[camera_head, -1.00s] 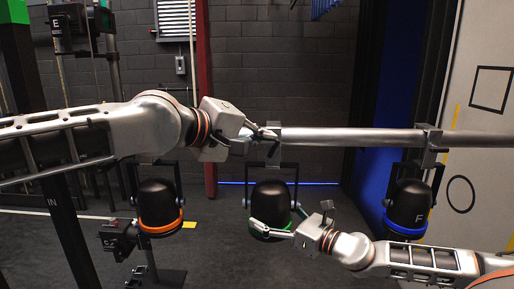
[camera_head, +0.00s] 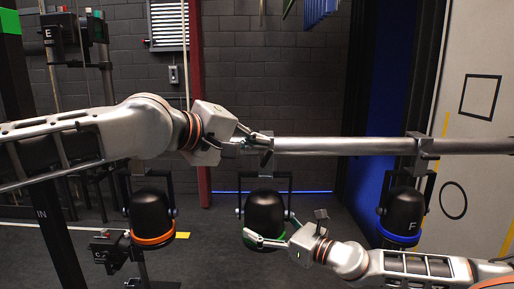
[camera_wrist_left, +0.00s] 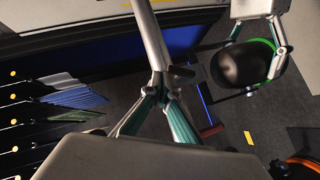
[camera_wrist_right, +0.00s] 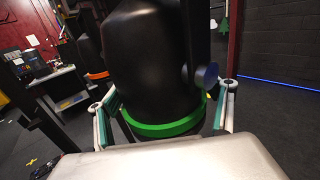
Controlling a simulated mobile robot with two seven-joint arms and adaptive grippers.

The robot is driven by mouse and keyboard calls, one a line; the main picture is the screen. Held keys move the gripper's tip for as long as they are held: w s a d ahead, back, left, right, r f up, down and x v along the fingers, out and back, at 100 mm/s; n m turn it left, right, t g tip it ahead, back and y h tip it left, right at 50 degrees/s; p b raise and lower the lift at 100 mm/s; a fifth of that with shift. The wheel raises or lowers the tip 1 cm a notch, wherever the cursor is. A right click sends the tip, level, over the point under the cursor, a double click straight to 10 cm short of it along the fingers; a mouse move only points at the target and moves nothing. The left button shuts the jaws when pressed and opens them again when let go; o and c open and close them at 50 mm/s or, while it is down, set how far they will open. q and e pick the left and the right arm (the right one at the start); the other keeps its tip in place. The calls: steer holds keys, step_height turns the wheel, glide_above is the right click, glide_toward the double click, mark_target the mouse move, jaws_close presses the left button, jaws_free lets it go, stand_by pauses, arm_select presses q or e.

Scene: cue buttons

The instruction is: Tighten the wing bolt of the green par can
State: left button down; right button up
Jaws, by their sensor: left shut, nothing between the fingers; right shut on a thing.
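The green par can (camera_head: 265,213), a black can with a green ring, hangs in its yoke under the silver bar (camera_head: 345,146). It also shows in the left wrist view (camera_wrist_left: 240,65) and fills the right wrist view (camera_wrist_right: 150,60). My right gripper (camera_head: 270,232) is shut on it, one finger on each side near the green ring. My left gripper (camera_head: 264,141) is shut with nothing between its fingers, its tips at the clamp above this can. A small dark piece (camera_head: 266,159) just below the tips may be the wing bolt. The fingers partly hide the clamp.
An orange-ringed can (camera_head: 152,216) hangs to the left and a blue-ringed can (camera_head: 402,212) to the right, on the same bar. The silver bar crosses close to my left fingers. A brick wall (camera_head: 270,80) stands behind.

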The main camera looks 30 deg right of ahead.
steer(key=shift+f, duration=0.1)
arm_select(q)
steer(key=a+r, duration=0.5)
steer(key=a, duration=0.7)
steer(key=d+f, duration=0.6)
steer(key=d, duration=0.5)
steer(key=shift+d+f, duration=0.15)
steer(key=shift+f, duration=0.25)
